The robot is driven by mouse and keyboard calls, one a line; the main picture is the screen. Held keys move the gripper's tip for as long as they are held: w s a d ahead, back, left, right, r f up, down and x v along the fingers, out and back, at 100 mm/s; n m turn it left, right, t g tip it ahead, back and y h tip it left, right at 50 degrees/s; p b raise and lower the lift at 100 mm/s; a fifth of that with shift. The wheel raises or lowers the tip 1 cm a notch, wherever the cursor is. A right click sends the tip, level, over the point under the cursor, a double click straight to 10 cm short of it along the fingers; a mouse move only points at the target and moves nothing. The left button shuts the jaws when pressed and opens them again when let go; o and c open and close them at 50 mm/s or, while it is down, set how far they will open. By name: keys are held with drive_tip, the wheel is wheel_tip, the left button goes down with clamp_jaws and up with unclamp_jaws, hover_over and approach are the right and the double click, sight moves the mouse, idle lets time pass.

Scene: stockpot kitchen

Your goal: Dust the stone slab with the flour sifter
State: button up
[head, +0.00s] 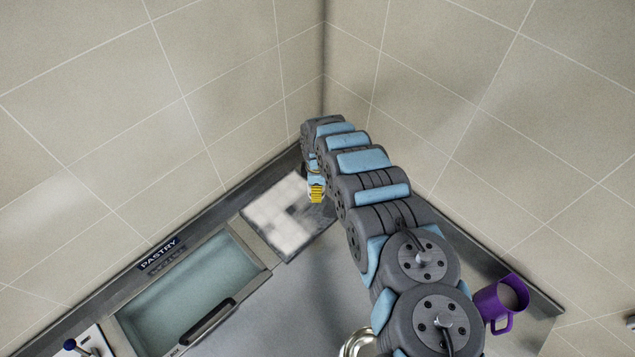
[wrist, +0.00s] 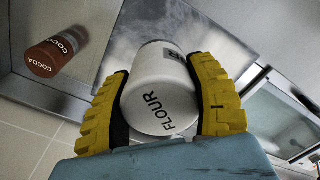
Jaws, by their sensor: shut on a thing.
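My gripper (wrist: 162,75) is shut on the flour sifter (wrist: 152,102), a white cylinder lettered FLOUR. Its yellow fingers press on both sides of it in the wrist view. In the head view my gripper (head: 317,193) is a small yellow patch beside the right part of the stone slab (head: 262,216); the sifter cannot be made out there. The slab is grey, with white flour-like patches over much of its top and darker grey showing near the middle and edges. Part of a grey, whitish-streaked surface, apparently the slab, shows behind the sifter in the wrist view.
A brown cocoa container (wrist: 45,58) is at the left of the wrist view. In the head view, a glass-topped well (head: 185,280) under a PASTRY sign (head: 160,253) is left of the slab. A purple mug (head: 498,299) stands right; a shiny metal bowl (head: 350,347) is partly hidden by my arm.

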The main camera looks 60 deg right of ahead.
drive_tip(key=shift+s+f, duration=0.15)
drive_tip(key=shift+s, duration=0.05)
drive_tip(key=shift+f+b, duration=1.7)
drive_tip(key=shift+f, duration=0.15)
